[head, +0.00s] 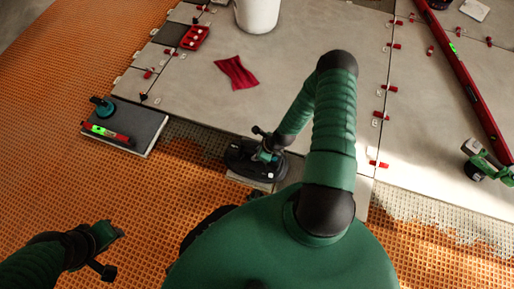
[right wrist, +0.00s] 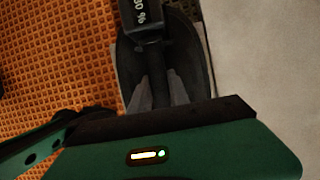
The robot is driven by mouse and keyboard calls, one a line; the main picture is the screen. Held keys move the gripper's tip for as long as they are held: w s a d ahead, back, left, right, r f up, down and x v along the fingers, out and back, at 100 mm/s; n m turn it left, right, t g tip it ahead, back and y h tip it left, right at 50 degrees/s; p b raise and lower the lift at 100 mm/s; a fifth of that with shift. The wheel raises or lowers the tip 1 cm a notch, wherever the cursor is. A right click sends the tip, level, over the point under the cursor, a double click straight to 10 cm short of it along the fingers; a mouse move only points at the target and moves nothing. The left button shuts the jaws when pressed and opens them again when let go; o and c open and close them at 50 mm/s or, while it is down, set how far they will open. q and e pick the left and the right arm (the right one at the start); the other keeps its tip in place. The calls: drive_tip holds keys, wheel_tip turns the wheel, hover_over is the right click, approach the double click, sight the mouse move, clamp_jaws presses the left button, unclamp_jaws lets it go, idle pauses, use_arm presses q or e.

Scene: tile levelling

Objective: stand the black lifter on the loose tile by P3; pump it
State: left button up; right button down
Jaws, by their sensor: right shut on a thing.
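The black lifter (head: 243,158) stands at the near edge of the grey tiles, on or just above a pale tile piece (head: 250,182); contact cannot be told. My right gripper (head: 268,150) is shut on its upright handle. In the right wrist view the fingers (right wrist: 158,92) close around the dark handle, above the lifter's wide black base (right wrist: 130,55); a small display reads "30 %". My left gripper (head: 118,234) hangs apart at lower left over the orange mat; its jaw opening is too small to tell. The P3 mark cannot be made out.
A dark slab (head: 142,123) at left bears a teal suction cup (head: 103,106) and a short red level (head: 108,133). A red cloth (head: 237,72), white bucket (head: 257,12) and red tray (head: 194,37) lie behind. A long red level (head: 470,82) and green drill (head: 487,160) are right.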

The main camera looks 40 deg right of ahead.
drive_tip(key=c, duration=1.2)
unclamp_jaws()
drive_tip(key=shift+o, duration=0.2)
